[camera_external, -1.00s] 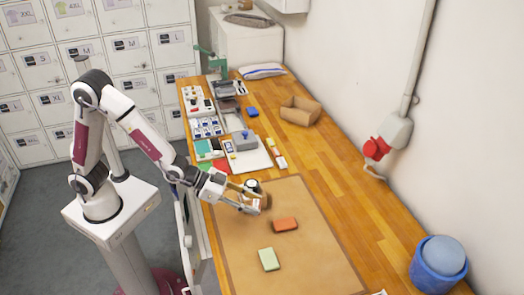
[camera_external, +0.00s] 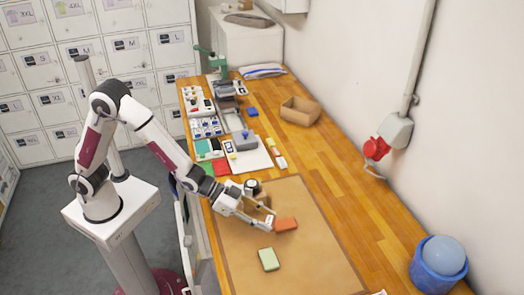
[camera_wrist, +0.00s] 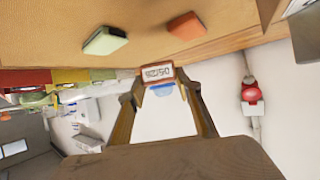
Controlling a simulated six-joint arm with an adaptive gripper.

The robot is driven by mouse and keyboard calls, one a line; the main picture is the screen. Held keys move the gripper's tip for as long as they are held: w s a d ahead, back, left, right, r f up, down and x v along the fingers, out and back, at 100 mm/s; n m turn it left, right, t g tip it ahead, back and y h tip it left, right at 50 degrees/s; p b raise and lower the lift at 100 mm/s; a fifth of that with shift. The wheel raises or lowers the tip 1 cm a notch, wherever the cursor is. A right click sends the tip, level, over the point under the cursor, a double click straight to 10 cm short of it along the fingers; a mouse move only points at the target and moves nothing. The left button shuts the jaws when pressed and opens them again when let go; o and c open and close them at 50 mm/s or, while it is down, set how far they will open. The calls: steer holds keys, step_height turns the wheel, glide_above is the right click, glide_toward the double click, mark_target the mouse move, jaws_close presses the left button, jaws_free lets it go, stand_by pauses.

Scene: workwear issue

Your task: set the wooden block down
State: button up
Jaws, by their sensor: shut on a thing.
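My gripper (camera_external: 271,218) is low over the tan mat (camera_external: 236,245), just left of the orange sponge-like block (camera_external: 286,224). In the wrist view my gripper (camera_wrist: 160,80) has its two fingers converging on a small brown-edged piece with a pale printed face, which I take for the wooden block (camera_wrist: 158,72). It sits between the fingertips. In the outside view it is too small to make out clearly, and I cannot tell whether it touches the mat. A green block (camera_external: 268,259) lies nearer the front, apart from the gripper.
A brown object (camera_external: 263,197) stands close behind the gripper. Trays and small parts (camera_external: 206,127) fill the table's far left. An open cardboard box (camera_external: 300,111) is at the far right, a blue bucket (camera_external: 436,270) at the near right. The mat's front part is clear.

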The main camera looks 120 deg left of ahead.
steer(key=w+d+r+m+h, duration=0.1)
steer(key=w+d, duration=0.1)
steer(key=w, duration=0.7)
steer(key=w+d+r+m+h, duration=0.1)
steer(key=w+r+m+h, duration=0.1)
steer(key=w, duration=0.8)
steer(key=shift+w+d+r, duration=0.2)
steer(key=shift+w+d, duration=0.1)
steer(key=shift+d, duration=0.05)
steer(key=shift+a, duration=0.1)
stand_by(0.4)
steer(key=shift+f, duration=0.15)
glide_above(313, 268)
steer(key=shift+f, duration=2.85)
steer(key=shift+f, duration=2.05)
